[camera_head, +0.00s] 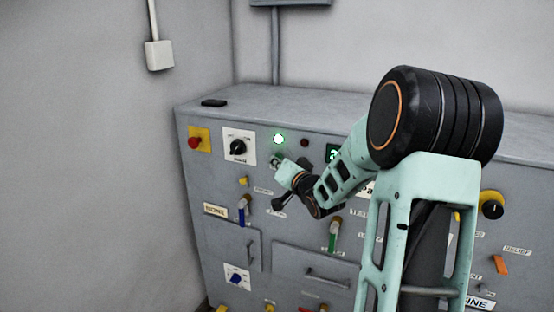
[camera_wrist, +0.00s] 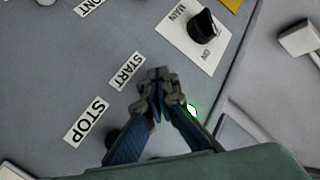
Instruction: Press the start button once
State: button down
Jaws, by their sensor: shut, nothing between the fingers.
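The grey control panel (camera_head: 225,185) faces me. In the wrist view its START label (camera_wrist: 127,71) lies just left of my gripper (camera_wrist: 157,82), and the STOP label (camera_wrist: 87,122) is further down left. My fingers are shut and empty, tips together close to the panel beside the START label. The start button itself is hidden behind the fingertips, and I cannot tell whether they touch it. In the head view my gripper (camera_head: 279,163) is at the panel front just below the lit green lamp (camera_head: 279,139).
Close by are a dark red lamp (camera_head: 304,142), a green display (camera_head: 333,153) and the black MAIN knob (camera_head: 238,148). A red button (camera_head: 194,142) on a yellow plate is further left. Blue (camera_head: 242,210) and green (camera_head: 333,235) handles stick out below. A black object (camera_head: 214,103) lies on top.

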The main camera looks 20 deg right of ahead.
dwell(0.5)
jog(key=shift+s+a, duration=0.55)
jog(key=shift+s, duration=0.05)
jog(key=s+a+b, duration=0.1)
jog(key=s+a, duration=0.2)
jog(key=shift+s+a, duration=0.25)
jog(key=shift+a, duration=0.05)
dwell(0.9)
